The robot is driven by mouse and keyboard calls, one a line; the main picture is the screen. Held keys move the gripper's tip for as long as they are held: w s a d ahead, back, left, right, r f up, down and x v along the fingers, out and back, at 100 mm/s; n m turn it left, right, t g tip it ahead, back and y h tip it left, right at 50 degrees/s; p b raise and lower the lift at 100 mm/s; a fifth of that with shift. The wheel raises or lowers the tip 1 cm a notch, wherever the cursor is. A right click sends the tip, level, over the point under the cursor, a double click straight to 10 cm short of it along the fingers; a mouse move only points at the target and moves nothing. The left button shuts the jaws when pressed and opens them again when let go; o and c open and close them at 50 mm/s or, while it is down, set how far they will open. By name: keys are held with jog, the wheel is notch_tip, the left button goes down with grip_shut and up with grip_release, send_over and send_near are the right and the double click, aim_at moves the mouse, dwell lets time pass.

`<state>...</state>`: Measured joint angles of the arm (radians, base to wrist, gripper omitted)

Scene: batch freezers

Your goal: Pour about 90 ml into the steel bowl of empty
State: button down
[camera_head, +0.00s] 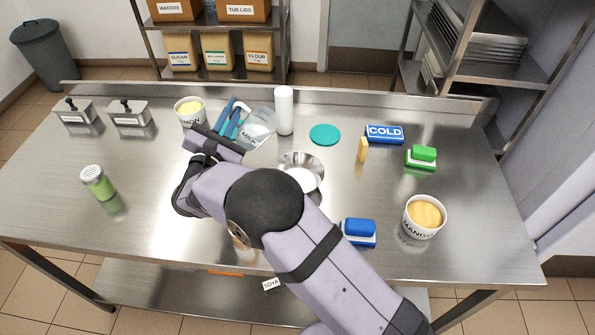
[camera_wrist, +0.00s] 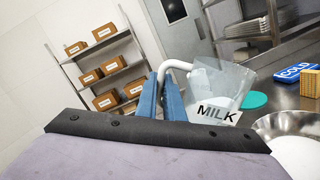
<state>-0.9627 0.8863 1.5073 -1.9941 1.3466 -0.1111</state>
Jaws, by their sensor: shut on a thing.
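My gripper (camera_head: 233,119) is shut on the white handle of a clear jug labelled MILK (camera_head: 261,124). In the wrist view the blue fingers (camera_wrist: 161,98) are on either side of the handle, and the jug (camera_wrist: 224,88) leans. How much is in the jug is hard to tell. The steel bowl (camera_head: 316,162) stands on the table to the right of and nearer than the jug, partly behind my arm. White contents show in its bottom. The bowl (camera_wrist: 268,126) is cut off at the right edge of the wrist view. I see no stream between jug and bowl.
A white cylinder (camera_head: 284,110) stands close behind the jug. A lemon tub (camera_head: 190,112) is left, a teal disc (camera_head: 325,134) and COLD pack (camera_head: 385,133) right. A yellow block (camera_head: 362,149), green sponge (camera_head: 422,157), blue sponge (camera_head: 359,230) and mango tub (camera_head: 424,216) also stand right.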

jog(key=f+b, duration=0.1)
jog(key=a+f+n+b, duration=0.1)
jog(key=f, duration=0.1)
jog(key=shift+w+f, duration=0.1)
jog(key=shift+f, duration=0.2)
jog(key=shift+w+a+f+n, duration=0.2)
jog(key=shift+a+f+n, duration=0.15)
jog(key=shift+a+n, duration=0.45)
jog(key=shift+w+a+n+g+p, duration=0.2)
jog(key=shift+a+n+g+p, duration=0.3)
jog(key=shift+n+p, duration=0.5)
jog(key=shift+w+a+f+n+y+p, duration=0.15)
jog(key=shift+a+n+y+p, duration=0.3)
jog(key=shift+n, duration=0.75)
jog(key=shift+a+f, duration=0.1)
jog(key=shift+a, duration=0.05)
